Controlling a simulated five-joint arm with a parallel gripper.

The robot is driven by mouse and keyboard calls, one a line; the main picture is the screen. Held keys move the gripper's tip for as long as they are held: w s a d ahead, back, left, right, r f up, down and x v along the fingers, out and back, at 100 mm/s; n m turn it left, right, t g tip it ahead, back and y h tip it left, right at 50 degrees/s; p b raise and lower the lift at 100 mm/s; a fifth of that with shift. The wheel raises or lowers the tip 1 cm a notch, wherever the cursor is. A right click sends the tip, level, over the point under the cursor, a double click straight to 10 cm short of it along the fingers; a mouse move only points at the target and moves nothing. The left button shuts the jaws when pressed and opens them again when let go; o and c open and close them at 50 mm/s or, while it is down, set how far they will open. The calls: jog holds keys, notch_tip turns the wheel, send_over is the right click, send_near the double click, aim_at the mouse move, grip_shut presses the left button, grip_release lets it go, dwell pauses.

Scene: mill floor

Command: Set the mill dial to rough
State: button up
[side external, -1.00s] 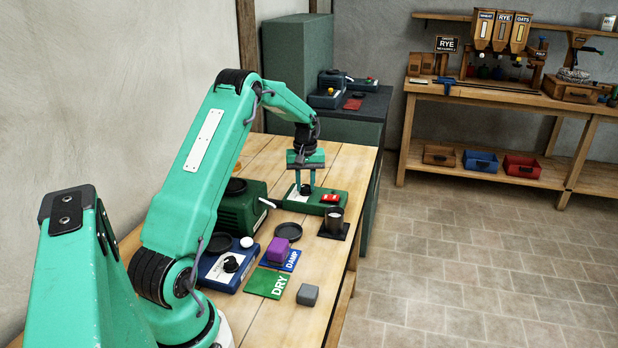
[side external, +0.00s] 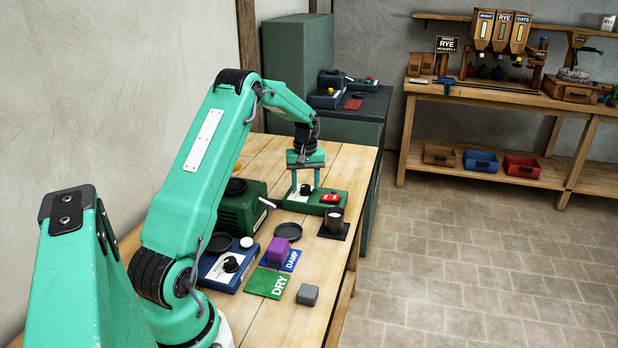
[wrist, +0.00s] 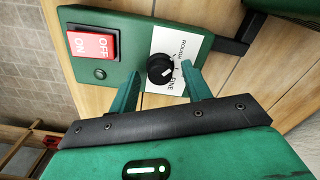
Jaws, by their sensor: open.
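The mill dial is a black knob (wrist: 160,69) on a white label (wrist: 186,44) marked ROUGH and FINE, fixed to a green panel (wrist: 130,50). The knob's white pointer mark looks to be on the side toward FINE. In the side view the knob (side external: 306,189) shows small between the fingers. My gripper (wrist: 161,83) is open, with one finger on each side of the knob. A gap shows between the fingers and the knob in the wrist view. The gripper also shows above the panel in the side view (side external: 306,183).
A red ON/OFF switch (wrist: 90,43) sits on the same panel. A dark cup (side external: 335,219) stands in front of it. A green machine (side external: 240,212), a black dish (side external: 288,231), a purple block (side external: 278,250) and a grey block (side external: 307,294) are on the table.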

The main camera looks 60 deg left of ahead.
aim_at(305, 185)
jog(key=shift+r, duration=0.1)
jog(key=shift+r, duration=3.85)
